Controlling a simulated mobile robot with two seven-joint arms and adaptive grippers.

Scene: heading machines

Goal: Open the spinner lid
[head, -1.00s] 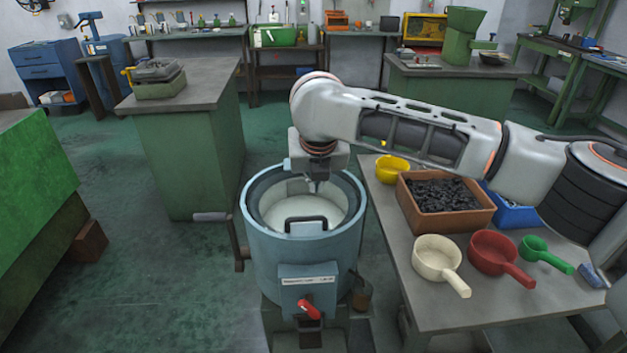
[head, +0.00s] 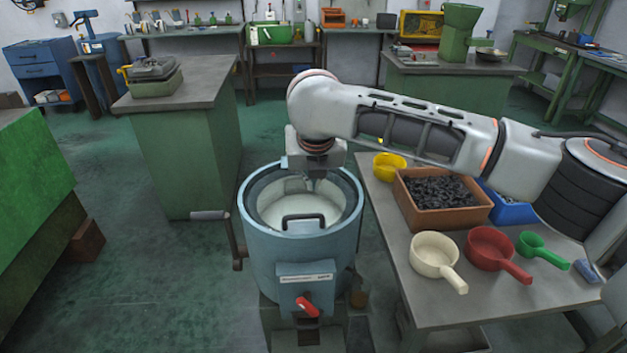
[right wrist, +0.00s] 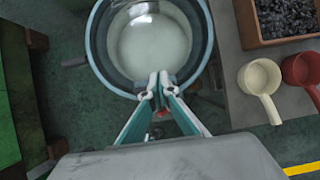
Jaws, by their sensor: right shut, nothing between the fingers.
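The spinner is a light blue drum (head: 300,255) in the middle of the head view. Its pale lid (head: 272,215) lies in the round opening inside a dark ring, and looks closed. A black bar handle (head: 304,219) stands at the lid's front edge. My right gripper (head: 309,186) is shut and empty, pointing down over the drum, behind the handle in the picture. In the right wrist view the shut fingertips (right wrist: 159,80) overlap the near rim of the drum (right wrist: 101,60) and hide the handle. I cannot tell whether they touch anything. My left gripper is out of view.
A grey table (head: 405,265) stands close on the right, with a brown bin of dark pieces (head: 408,204), a cream scoop (head: 433,254) and a red scoop (head: 490,250).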

